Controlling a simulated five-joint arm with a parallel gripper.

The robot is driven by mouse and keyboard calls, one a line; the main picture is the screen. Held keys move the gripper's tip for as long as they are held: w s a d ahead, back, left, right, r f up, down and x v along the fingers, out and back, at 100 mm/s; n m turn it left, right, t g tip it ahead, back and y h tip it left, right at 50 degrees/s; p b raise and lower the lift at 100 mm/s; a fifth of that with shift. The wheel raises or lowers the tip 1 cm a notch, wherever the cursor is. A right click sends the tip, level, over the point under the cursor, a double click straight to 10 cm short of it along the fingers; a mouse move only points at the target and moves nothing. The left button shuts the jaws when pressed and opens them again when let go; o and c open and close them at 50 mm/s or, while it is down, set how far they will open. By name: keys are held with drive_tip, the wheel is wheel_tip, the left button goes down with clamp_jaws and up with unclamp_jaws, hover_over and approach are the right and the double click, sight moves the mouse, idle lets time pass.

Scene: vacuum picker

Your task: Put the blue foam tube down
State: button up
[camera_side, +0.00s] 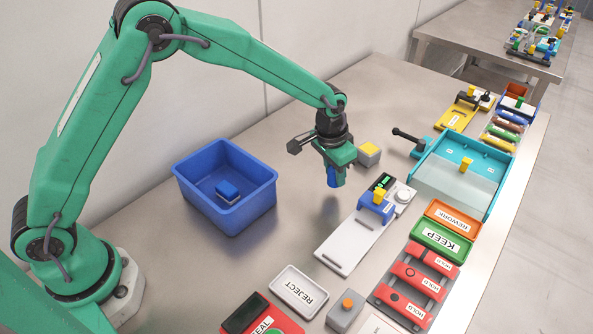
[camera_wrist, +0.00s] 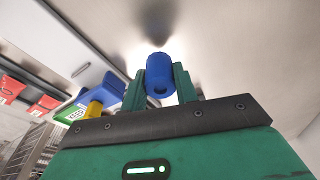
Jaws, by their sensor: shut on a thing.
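The blue foam tube (camera_wrist: 159,73) is between the two green fingers of my gripper (camera_wrist: 160,88) in the wrist view, with its round end facing the camera. In the side view the tube (camera_side: 332,178) hangs upright below my gripper (camera_side: 335,165). The gripper is shut on it.
A blue bin (camera_side: 222,203) with a small blue block inside stands to the left. A white device with a blue bridge (camera_side: 357,232) stands front right. Bare table lies between bin and device.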

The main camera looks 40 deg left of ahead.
sight(334, 180)
drive_tip(key=shift+f, duration=1.35)
drive_tip(key=shift+f, duration=0.1)
drive_tip(key=o, duration=0.9)
drive_tip(key=shift+o, duration=0.2)
wheel_tip(334, 180, up, 12)
drive_tip(key=s, duration=0.2)
drive_tip(key=shift+a, duration=0.3)
